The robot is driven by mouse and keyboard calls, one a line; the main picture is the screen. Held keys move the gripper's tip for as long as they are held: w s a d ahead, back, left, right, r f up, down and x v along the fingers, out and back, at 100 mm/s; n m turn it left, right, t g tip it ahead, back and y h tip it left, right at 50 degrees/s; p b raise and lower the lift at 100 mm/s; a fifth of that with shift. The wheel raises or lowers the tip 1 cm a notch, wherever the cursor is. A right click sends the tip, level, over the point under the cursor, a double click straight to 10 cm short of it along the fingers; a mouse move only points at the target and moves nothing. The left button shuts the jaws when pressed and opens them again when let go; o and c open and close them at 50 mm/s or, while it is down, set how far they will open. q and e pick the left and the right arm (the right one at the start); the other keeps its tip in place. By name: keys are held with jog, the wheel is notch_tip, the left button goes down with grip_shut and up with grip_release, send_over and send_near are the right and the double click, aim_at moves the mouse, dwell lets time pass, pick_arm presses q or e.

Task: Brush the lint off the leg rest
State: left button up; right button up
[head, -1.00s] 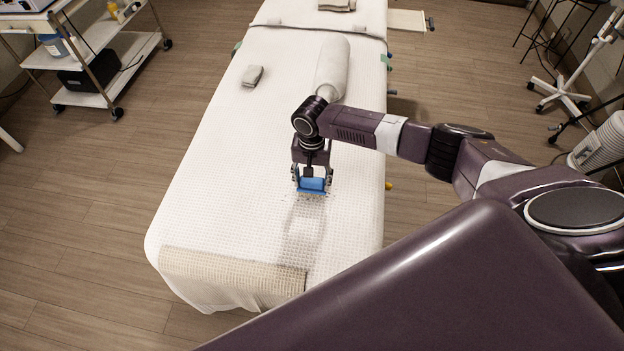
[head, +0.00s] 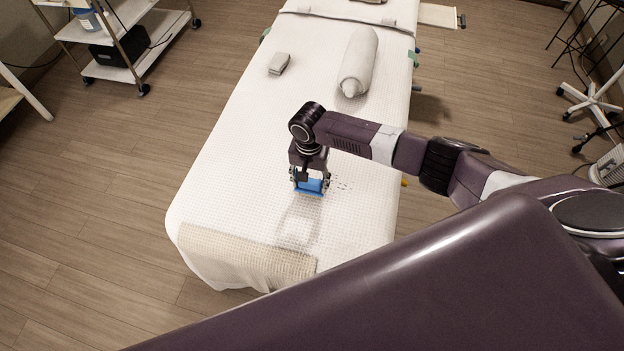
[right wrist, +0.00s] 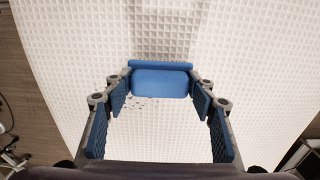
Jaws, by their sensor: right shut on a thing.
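A blue brush (head: 309,187) is held in my right gripper (head: 309,180), low over or on the white waffle-textured leg rest (head: 235,190); I cannot tell whether its bristles touch. In the right wrist view the brush (right wrist: 160,82) lies across between the fingertips. Dark lint specks (head: 342,184) lie on the cover just right of the brush. Specks (right wrist: 138,100) also show beside it in the right wrist view. My left gripper is not in view.
A beige folded cloth (head: 245,254) covers the near end of the bed. A white bolster (head: 360,62) and a small grey folded towel (head: 279,63) lie farther back. A trolley (head: 125,50) stands at the left. The cover left of my gripper is clear.

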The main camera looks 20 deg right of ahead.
jog(key=shift+f+b, duration=0.5)
jog(key=shift+f, duration=0.4)
dwell(1.4)
jog(key=shift+w+d+f+b, duration=0.1)
jog(key=shift+w+d+b, duration=0.45)
jog(key=shift+w, duration=0.2)
jog(key=shift+w+d+f+b, duration=0.1)
jog(key=shift+w+d+b, duration=0.45)
jog(key=shift+w, duration=0.15)
jog(key=shift+w+d+r, duration=0.2)
jog(key=shift+w+d, duration=0.25)
jog(key=shift+w, duration=0.15)
jog(key=shift+b, duration=0.35)
